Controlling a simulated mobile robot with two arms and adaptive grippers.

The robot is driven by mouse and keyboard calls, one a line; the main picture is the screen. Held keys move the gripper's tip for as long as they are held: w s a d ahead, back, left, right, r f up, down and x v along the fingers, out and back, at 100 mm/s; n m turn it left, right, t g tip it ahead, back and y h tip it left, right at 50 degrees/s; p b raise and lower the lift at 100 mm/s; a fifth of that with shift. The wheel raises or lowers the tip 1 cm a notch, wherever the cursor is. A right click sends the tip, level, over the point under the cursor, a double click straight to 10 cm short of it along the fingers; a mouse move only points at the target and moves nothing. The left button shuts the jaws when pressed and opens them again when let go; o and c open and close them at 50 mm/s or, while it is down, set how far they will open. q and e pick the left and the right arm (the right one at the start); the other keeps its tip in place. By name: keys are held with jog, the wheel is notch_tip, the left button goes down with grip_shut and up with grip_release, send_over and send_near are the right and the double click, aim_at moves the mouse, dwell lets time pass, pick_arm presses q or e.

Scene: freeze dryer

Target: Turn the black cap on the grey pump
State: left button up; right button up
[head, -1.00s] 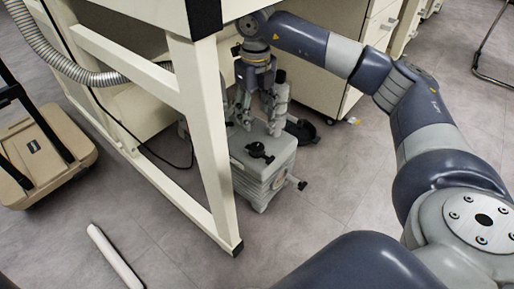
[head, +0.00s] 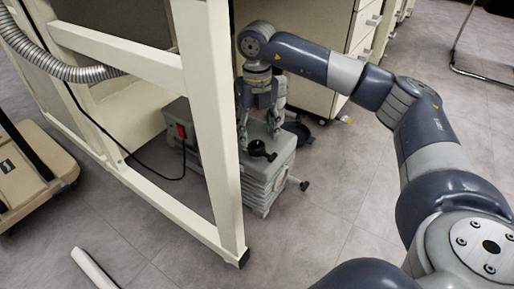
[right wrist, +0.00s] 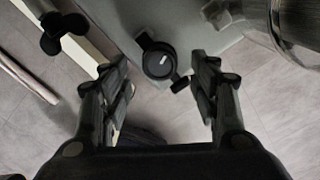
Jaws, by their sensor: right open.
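The grey pump (head: 268,180) stands on the floor beside a cream frame leg. Its black cap (head: 258,148) is on the top face, near the front. My right gripper (head: 259,129) points down just above and behind the cap in the head view, fingers apart. In the right wrist view the round black cap (right wrist: 158,62) with its side tab lies between the two open fingertips (right wrist: 161,70), with clear gaps on both sides. I cannot tell whether the fingertips are level with it. My left gripper is not in view.
The cream frame (head: 215,130) stands close on the pump's left. A red switch (head: 181,131) and black cable are behind it. A black side knob (head: 304,185) sticks out right. A metal cylinder (right wrist: 298,30) is near the right finger. Floor at the right is free.

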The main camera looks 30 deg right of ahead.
aim_at(257, 144)
notch_tip(257, 144, down, 4)
jog(key=shift+r+b, duration=0.2)
jog(key=shift+b, duration=0.75)
